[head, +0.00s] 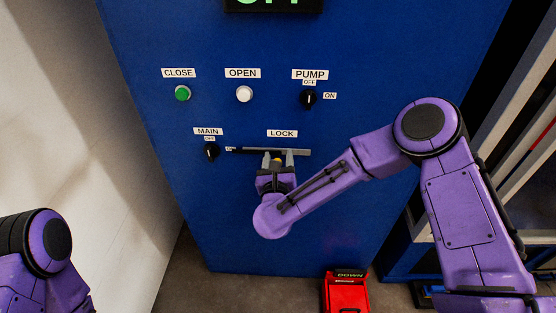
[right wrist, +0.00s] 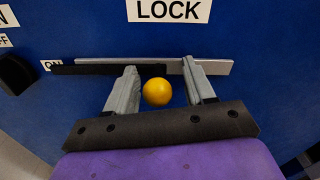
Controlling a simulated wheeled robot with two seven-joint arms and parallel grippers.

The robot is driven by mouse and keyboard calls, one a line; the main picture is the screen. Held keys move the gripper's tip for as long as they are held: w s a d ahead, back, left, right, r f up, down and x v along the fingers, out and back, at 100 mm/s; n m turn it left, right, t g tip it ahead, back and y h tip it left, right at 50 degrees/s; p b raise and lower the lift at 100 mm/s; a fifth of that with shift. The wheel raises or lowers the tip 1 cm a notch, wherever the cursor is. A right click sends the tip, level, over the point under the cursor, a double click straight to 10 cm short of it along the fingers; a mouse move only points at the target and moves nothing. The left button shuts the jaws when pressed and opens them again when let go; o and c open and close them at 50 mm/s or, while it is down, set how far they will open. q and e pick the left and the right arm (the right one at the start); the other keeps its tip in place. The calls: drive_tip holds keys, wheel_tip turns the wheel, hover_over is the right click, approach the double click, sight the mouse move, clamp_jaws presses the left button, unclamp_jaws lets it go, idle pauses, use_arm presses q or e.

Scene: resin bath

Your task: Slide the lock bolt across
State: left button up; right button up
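The lock bolt is a horizontal bar under the LOCK label (right wrist: 168,10) on the blue panel, with a round yellow knob (right wrist: 157,91). The bar's grey part (right wrist: 218,68) shows to the right and behind a black strip (right wrist: 85,70) at the left. My right gripper (right wrist: 160,86) is open, with one finger on each side of the knob and a visible gap on both sides. In the head view the right gripper (head: 278,158) is at the bar (head: 302,152), partly covering it and the knob. My left gripper is out of view; only part of the left arm shows.
The blue panel (head: 230,220) also carries a green CLOSE button (head: 182,93), a white OPEN button (head: 244,94), a PUMP knob (head: 309,99) and a MAIN knob (head: 211,152) left of the bar. A red pedal (head: 345,294) marked DOWN is on the floor.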

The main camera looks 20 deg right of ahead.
drive_tip(key=shift+s+a, duration=0.1)
drive_tip(key=b+v, duration=0.2)
drive_tip(key=v, duration=0.8)
drive_tip(key=shift+s+b, duration=0.2)
drive_tip(key=shift+b, duration=0.2)
